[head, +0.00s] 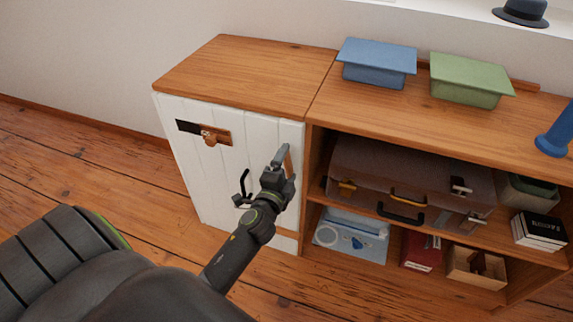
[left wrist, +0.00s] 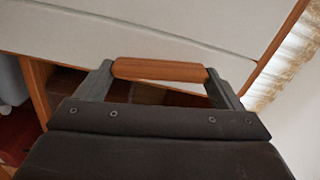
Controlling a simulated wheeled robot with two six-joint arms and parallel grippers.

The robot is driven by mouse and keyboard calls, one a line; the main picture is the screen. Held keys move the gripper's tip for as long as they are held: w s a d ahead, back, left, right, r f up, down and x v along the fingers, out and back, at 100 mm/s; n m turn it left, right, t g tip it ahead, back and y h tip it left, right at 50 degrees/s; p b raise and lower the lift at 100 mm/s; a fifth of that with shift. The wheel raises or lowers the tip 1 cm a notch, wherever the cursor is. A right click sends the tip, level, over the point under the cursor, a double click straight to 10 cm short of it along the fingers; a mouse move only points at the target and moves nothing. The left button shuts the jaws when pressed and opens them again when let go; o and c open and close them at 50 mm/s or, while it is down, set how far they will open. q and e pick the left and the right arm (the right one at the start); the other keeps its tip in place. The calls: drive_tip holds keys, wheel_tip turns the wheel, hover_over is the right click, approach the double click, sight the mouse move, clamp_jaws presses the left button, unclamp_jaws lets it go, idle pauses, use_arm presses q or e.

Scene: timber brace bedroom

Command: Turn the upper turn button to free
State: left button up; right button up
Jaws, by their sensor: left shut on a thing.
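The white plank door (head: 195,165) of the wooden cabinet is at the left. The upper turn button (head: 289,163), a small wooden bar, is at the door's right edge and looks about upright, partly hidden by my gripper. My left gripper (head: 282,156) is shut on it. In the left wrist view the upper turn button (left wrist: 158,69) lies between the two fingers (left wrist: 160,80), with the white door behind. A lower turn button (head: 287,233) lies about level near the door's bottom right. My right gripper is not in view.
The door also has a dark-and-wood latch (head: 204,132) and a black handle (head: 243,187), close to my left arm. Open shelves at the right hold a brown suitcase (head: 390,165) and a light blue box (head: 350,240). Blue (head: 377,57) and green (head: 468,80) bins stand on top.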

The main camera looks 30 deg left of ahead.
use_arm(q)
drive_tip(key=shift+f+m, duration=0.1)
drive_tip(key=shift+m, duration=0.8)
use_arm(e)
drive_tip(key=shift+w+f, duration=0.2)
use_arm(q)
drive_tip(key=shift+m, duration=0.3)
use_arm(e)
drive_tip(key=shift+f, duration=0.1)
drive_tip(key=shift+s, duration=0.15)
use_arm(q)
drive_tip(key=o, duration=0.7)
drive_tip(key=shift+o, duration=0.2)
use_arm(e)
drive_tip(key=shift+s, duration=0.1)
